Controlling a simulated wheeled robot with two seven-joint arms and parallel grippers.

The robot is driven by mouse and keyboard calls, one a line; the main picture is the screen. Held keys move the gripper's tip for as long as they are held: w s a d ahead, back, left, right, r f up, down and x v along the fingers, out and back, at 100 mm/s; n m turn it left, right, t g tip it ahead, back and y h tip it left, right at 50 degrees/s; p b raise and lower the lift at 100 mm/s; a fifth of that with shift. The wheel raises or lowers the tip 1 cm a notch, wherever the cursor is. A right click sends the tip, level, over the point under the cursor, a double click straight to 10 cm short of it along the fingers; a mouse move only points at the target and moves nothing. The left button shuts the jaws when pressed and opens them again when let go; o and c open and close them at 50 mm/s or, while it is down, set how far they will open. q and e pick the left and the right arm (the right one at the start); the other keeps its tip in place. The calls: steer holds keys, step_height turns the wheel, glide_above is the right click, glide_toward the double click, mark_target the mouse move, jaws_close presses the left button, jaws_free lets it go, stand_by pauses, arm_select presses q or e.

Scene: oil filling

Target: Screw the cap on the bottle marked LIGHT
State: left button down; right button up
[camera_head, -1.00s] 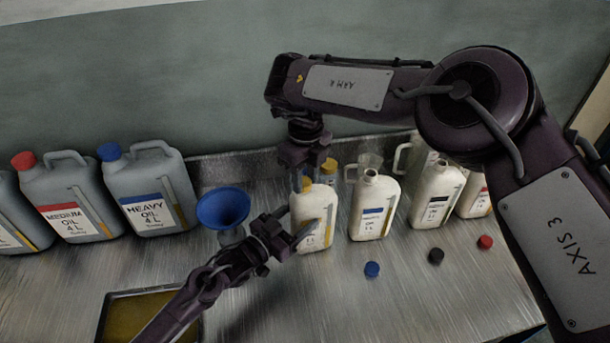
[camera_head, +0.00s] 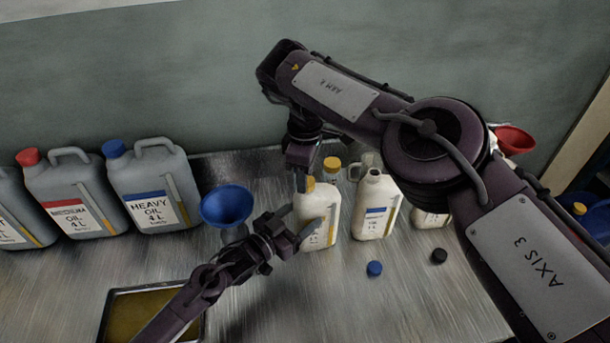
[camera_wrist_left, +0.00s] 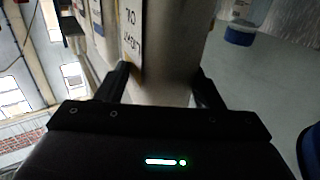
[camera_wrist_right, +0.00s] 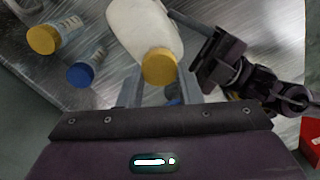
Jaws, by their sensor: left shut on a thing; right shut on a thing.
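The white bottle (camera_head: 318,210) with a yellow-edged label stands upright on the metal bench; its label is too small to read in the head view. A yellow cap (camera_wrist_right: 160,67) sits at its mouth, in line with the neck; I cannot tell how tightly it is seated. My left gripper (camera_head: 300,233) is shut on the bottle's body from the side, and the bottle (camera_wrist_left: 165,45) fills the jaws in the left wrist view. My right gripper (camera_head: 304,184) points down from above, shut on the yellow cap, with its fingertips partly hidden.
Another yellow-capped container (camera_head: 331,166) stands just behind. A blue funnel (camera_head: 227,205) is left of the bottle. An open white bottle (camera_head: 374,205) stands to the right. A blue cap (camera_head: 374,268) and a black cap (camera_head: 439,256) lie in front. An oil tray (camera_head: 110,305) is at front left.

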steer(key=m, duration=0.7)
steer(key=shift+f, duration=0.1)
steer(key=m, duration=0.5)
steer(key=o, duration=1)
steer(key=shift+w, duration=0.1)
step_height(320, 180, up, 8)
steer(key=shift+w+f, duration=0.1)
steer(key=shift+f, duration=0.1)
